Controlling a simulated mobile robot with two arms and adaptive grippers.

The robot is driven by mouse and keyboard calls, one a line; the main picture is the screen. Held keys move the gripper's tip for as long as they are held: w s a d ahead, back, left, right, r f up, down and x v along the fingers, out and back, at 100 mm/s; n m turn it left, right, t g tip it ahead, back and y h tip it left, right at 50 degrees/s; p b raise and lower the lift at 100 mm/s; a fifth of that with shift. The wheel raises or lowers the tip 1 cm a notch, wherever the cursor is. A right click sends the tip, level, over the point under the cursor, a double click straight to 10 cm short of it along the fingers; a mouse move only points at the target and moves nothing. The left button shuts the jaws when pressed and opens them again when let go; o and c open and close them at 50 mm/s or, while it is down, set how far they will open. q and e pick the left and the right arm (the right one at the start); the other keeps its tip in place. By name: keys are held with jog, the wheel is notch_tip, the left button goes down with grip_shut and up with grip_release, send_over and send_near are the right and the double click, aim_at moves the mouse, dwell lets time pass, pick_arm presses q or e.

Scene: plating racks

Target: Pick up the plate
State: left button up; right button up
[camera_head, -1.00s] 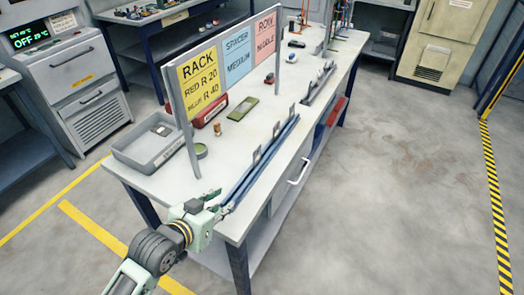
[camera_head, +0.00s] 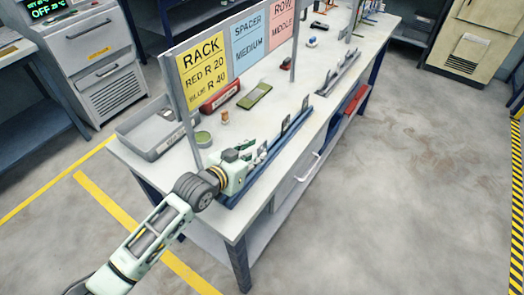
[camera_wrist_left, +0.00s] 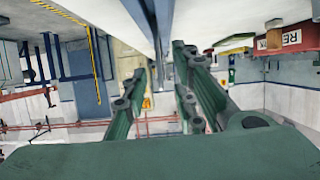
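Small grey upright plates (camera_head: 285,125) stand along the blue rack (camera_head: 296,119) on the bench in the head view. My left gripper (camera_head: 250,154) is over the near part of this rack, close to the nearest plates, and partly hides them. In the left wrist view its two green fingers (camera_wrist_left: 158,72) are apart. A thin grey upright piece (camera_wrist_left: 166,72) shows between them, beside the blue rail (camera_wrist_left: 150,18). I cannot tell whether the fingers touch it. My right gripper is not in view.
A sign board (camera_head: 203,62) on posts stands behind the rack. A grey tray (camera_head: 135,133), a red box (camera_head: 219,97) and a green flat item (camera_head: 255,95) lie near it. A second grey rack (camera_head: 340,72) stands farther along. The floor at right is clear.

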aim_at(259, 151)
pick_arm(q)
jog(key=x, duration=0.2)
jog(key=shift+w+d, duration=0.15)
jog(key=shift+w, duration=0.1)
jog(key=shift+w+d+f, duration=0.2)
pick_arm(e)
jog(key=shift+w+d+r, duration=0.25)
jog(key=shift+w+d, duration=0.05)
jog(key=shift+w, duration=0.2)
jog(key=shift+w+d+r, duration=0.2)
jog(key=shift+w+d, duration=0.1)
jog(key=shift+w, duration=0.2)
pick_arm(q)
jog(key=shift+c, duration=0.5)
grip_shut()
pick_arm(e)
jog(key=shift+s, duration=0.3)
